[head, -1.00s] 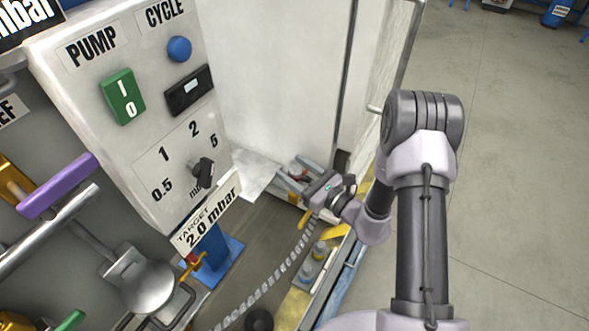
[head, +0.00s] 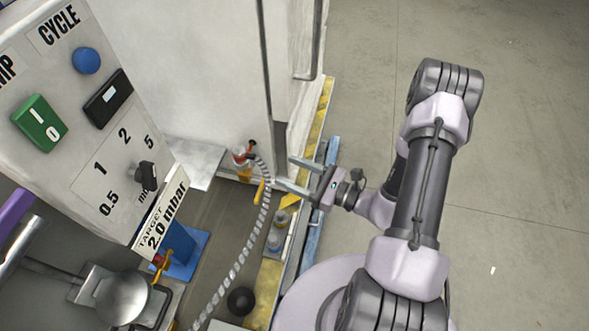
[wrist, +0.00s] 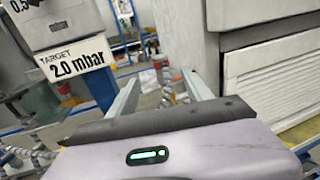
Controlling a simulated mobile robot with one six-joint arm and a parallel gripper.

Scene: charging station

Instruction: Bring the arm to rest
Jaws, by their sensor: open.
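My gripper (head: 284,172) is open and empty, with its two grey fingers apart. It is at the right edge of the station, pointing left toward the white cabinet's base. A ribbed hose (head: 263,205) runs up to a red and white fitting (head: 240,156) just left of the fingertips; a gap lies between fitting and fingers. In the wrist view my gripper (wrist: 162,78) shows both fingers spread, with the fitting (wrist: 166,77) seen beyond and between them. My arm is bent, with its elbow raised at the right.
The control panel (head: 75,160) with a green switch, blue button and dial stands at the left, above a "2.0 mbar" target label (head: 160,218). The white cabinet (head: 185,75) rises behind the fitting. A yellow-marked edge (head: 262,290) borders the station. Open floor (head: 520,150) lies right.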

